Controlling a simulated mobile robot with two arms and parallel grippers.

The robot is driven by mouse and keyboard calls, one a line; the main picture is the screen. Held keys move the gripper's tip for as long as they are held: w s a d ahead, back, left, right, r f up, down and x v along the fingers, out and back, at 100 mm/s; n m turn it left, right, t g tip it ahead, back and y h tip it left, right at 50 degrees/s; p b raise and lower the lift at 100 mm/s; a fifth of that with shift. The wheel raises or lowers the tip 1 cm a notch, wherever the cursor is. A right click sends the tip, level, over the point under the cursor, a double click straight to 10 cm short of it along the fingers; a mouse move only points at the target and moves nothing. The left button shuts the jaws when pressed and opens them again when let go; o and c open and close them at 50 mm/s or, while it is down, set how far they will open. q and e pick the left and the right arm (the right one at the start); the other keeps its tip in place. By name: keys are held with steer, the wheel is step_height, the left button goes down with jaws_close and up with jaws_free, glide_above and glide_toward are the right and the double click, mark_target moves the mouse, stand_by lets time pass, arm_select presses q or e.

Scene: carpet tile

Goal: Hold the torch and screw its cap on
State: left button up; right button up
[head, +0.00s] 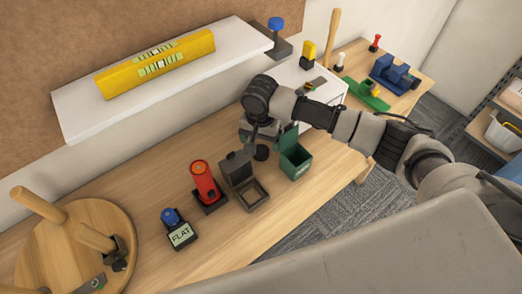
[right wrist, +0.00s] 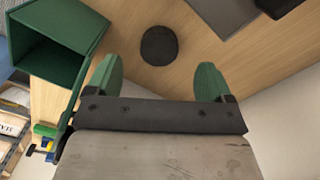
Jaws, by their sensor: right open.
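A red torch (head: 204,180) stands upright in a dark holder on the wooden bench. A small round black cap (head: 261,152) lies on the bench to its right, between the grey open box and the green bin. In the right wrist view the cap (right wrist: 159,45) is a dark disc lying beyond the gap between my fingers. My right gripper (head: 258,139) is above and just behind the cap. Its two green fingers are apart and empty in the right wrist view (right wrist: 158,72). My left gripper is not in view.
A grey open-lidded box (head: 247,193) stands between torch and cap. A green bin (head: 295,158) is close to the right of my gripper. A blue-topped block labelled FLAT (head: 180,235) is left of the torch. A white shelf (head: 82,113) holding a yellow level (head: 125,80) overhangs the back.

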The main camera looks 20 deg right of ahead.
mark_target(260, 151)
step_height(260, 151, down, 5)
stand_by(0.3)
steer(key=c, duration=1)
